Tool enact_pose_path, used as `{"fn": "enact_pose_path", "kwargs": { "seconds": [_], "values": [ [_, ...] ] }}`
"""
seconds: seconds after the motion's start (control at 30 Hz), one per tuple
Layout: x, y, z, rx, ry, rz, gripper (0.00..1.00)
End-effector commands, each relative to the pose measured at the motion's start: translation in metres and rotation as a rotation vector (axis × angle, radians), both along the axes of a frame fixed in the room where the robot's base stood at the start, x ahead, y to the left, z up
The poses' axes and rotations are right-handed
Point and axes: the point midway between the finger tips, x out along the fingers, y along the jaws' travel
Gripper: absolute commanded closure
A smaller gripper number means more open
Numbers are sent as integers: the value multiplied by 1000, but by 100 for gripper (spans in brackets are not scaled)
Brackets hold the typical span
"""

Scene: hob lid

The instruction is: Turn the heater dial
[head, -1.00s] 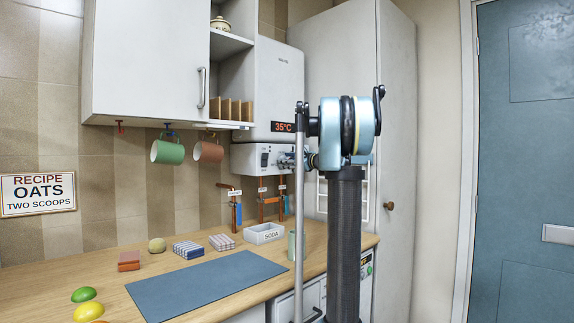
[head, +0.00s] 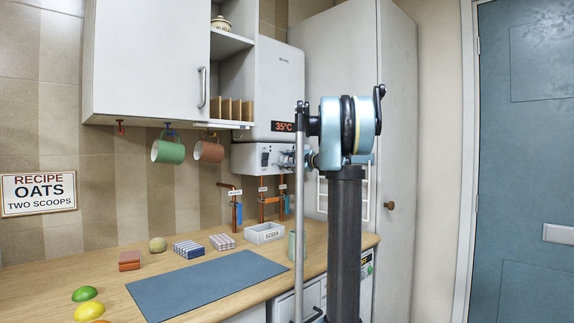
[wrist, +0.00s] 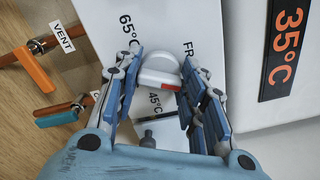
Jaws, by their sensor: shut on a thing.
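The heater (head: 280,85) is a white wall unit with a 35°C display, and the display also shows large in the wrist view (wrist: 286,40). The heater dial (wrist: 158,66) is a white knob with a red mark on its lower right side in the wrist view. Printed labels 65°C, 45°C and one partly hidden starting "FR" surround it. My gripper (wrist: 162,68) is shut on the dial, with a blue-padded finger on each side. In the head view my gripper (head: 287,160) is at the front of the control panel (head: 254,158), and the dial cannot be made out there.
Copper pipes with a blue-handled valve (head: 238,212) hang below the heater; an orange lever (wrist: 36,70) shows in the wrist view. A SODA tray (head: 264,235) and a green cup (head: 296,246) stand on the counter below. Mugs (head: 168,150) hang to the left.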

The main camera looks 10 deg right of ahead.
Motion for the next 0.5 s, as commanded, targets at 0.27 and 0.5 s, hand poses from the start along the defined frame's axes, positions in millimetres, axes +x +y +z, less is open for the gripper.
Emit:
{"fn": "enact_pose_path", "kwargs": {
  "seconds": [0.27,0.5],
  "values": [
    [-2,1,-3,-200,-142,2,86],
    [-2,1,-4,-326,-233,4,86]
  ]
}}
